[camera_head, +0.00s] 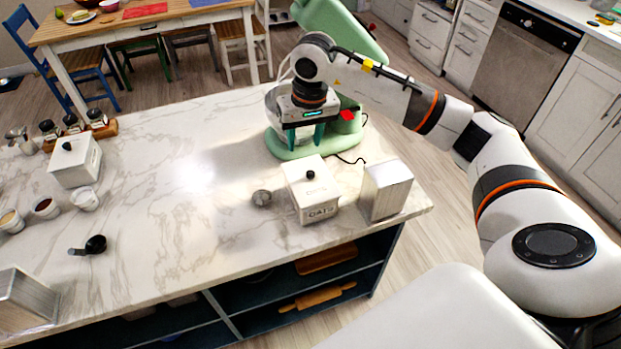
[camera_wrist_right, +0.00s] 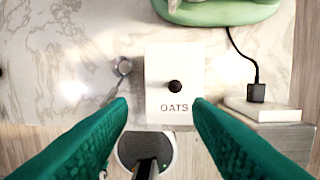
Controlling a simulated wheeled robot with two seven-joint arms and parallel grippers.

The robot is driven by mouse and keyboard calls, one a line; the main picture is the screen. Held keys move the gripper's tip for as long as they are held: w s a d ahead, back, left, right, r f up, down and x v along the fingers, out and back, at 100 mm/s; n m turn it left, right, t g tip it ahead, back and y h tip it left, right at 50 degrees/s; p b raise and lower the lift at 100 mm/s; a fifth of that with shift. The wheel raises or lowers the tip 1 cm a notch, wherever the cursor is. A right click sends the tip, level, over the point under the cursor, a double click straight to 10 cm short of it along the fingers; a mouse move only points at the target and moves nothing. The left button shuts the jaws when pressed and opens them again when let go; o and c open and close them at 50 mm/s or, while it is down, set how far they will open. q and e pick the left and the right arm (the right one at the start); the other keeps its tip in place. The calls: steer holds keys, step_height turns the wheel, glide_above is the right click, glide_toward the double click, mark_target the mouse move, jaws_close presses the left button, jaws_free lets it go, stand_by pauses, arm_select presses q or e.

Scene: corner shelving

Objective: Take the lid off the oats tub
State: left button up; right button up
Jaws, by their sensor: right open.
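The oats tub (camera_head: 320,212) is a white square canister with OATS on its front, upright near the counter's right front edge. Its white lid (camera_head: 299,170) with a black knob (camera_head: 310,174) is on top. In the right wrist view the lid (camera_wrist_right: 160,60) and knob (camera_wrist_right: 174,87) lie ahead of the fingers, seen from above. My right gripper (camera_head: 305,137) is open and empty, above and behind the tub in the head view, in front of the green mixer. Its teal fingertips also show in the wrist view (camera_wrist_right: 160,103), apart from the tub. My left gripper is out of view.
A green stand mixer (camera_head: 290,146) with a cord stands behind the tub. A silver box (camera_head: 387,190) is close on its right, and a small metal round item (camera_head: 262,198) on its left. Another white canister (camera_head: 76,163) stands far left. The counter's middle (camera_head: 185,200) is clear.

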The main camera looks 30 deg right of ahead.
steer(key=d, duration=0.2)
steer(key=p, duration=0.2)
glide_above(311, 172)
steer(key=shift+h, duration=0.4)
steer(key=f, duration=0.6)
steer(key=shift+s+a, duration=0.1)
steer(key=shift+a, duration=0.15)
step_height(311, 172, down, 4)
steer(key=shift+s+d+f+p, duration=0.1)
steer(key=shift+f+p, duration=0.15)
steer(key=shift+p, duration=0.9)
steer(key=shift+f, duration=0.55)
jaws_close()
